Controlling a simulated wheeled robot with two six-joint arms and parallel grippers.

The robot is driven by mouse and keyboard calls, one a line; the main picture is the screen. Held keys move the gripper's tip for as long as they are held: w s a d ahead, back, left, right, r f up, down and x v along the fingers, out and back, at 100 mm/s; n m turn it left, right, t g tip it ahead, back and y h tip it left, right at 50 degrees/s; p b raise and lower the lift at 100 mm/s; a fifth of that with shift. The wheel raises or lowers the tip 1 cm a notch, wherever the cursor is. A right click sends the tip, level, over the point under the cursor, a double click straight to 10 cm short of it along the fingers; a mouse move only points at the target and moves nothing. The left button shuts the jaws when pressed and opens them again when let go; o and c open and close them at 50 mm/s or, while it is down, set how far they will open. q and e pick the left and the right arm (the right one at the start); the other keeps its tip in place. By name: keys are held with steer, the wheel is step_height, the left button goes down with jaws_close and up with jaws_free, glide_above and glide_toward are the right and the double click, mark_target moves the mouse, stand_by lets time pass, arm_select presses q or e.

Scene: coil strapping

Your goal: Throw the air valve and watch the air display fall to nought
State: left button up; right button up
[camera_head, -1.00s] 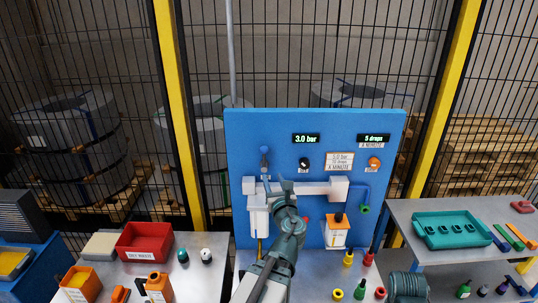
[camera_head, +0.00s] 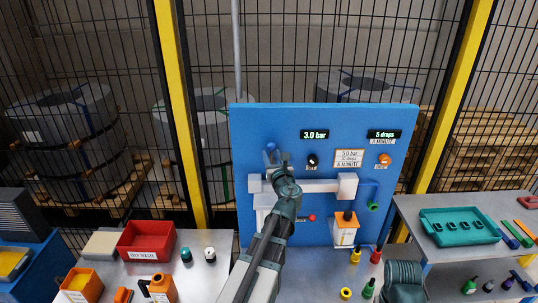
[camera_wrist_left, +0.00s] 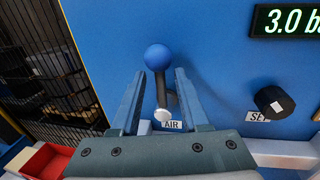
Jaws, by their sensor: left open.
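The air valve has a blue ball knob (camera_wrist_left: 158,56) on a short dark lever, pointing up, above an AIR label (camera_wrist_left: 172,124) on the blue panel. In the head view the blue knob (camera_head: 271,147) is partly covered by my left gripper (camera_head: 274,157). In the left wrist view my left gripper (camera_wrist_left: 157,88) is open, its two fingers on either side of the lever, with gaps visible and the ball just past the tips. Contact is not visible. The air display (camera_head: 314,135) reads 3.0 bar in green.
A black SET knob (camera_head: 312,160) is right of the valve. A drops display (camera_head: 384,134) and an orange knob (camera_head: 384,159) are further right. White pipework (camera_head: 320,186) crosses below. A red tray (camera_head: 146,241) stands on the left table, a teal tray (camera_head: 459,227) on the right one.

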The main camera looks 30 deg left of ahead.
arm_select(q)
steer(key=shift+c, duration=0.2)
jaws_close()
stand_by(1.3)
